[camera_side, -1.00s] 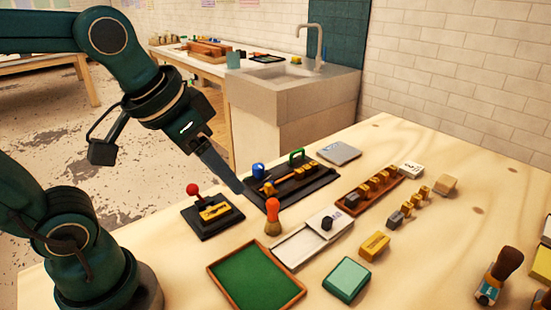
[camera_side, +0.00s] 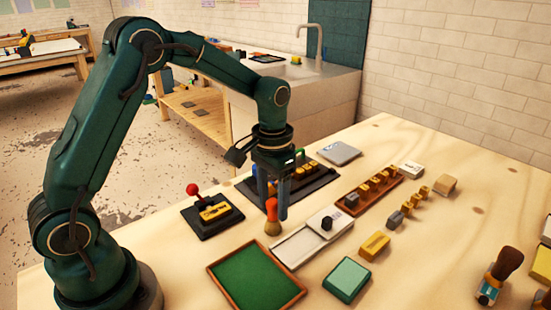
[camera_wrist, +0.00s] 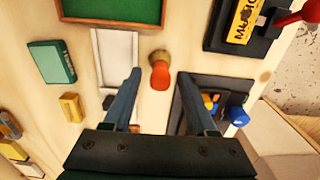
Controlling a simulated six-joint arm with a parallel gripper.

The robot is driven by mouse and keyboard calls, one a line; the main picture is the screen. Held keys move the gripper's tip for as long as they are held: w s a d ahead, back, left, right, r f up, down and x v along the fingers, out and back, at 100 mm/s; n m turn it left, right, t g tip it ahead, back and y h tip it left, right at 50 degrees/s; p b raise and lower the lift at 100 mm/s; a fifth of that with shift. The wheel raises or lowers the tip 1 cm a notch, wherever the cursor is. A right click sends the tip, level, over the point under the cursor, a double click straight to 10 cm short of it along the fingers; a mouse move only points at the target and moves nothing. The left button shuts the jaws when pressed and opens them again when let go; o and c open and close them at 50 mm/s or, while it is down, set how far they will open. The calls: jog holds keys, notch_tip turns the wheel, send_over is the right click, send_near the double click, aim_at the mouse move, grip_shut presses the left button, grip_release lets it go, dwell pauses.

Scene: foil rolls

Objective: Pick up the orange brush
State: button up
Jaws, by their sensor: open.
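The orange brush (camera_side: 271,215) stands upright on the wooden table, with an orange handle on top and tan bristles below. In the wrist view the orange brush (camera_wrist: 160,72) is seen from above, just beyond and between the fingertips. My gripper (camera_side: 272,208) points down with its fingers on either side of the brush handle in the side view. In the wrist view my gripper (camera_wrist: 160,75) is open, with one finger on each side and a gap to the brush. I cannot tell whether either finger touches it.
A black stand with a red knob (camera_side: 210,212) is left of the brush. A green tray (camera_side: 256,276) lies in front, and a white sliding tray (camera_side: 300,246) lies close at right. A dark tray of tools (camera_side: 318,181) sits behind.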

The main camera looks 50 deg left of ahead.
aim_at(273, 218)
jog(key=shift+f, duration=2.4)
grip_shut()
jog(key=shift+r, duration=0.1)
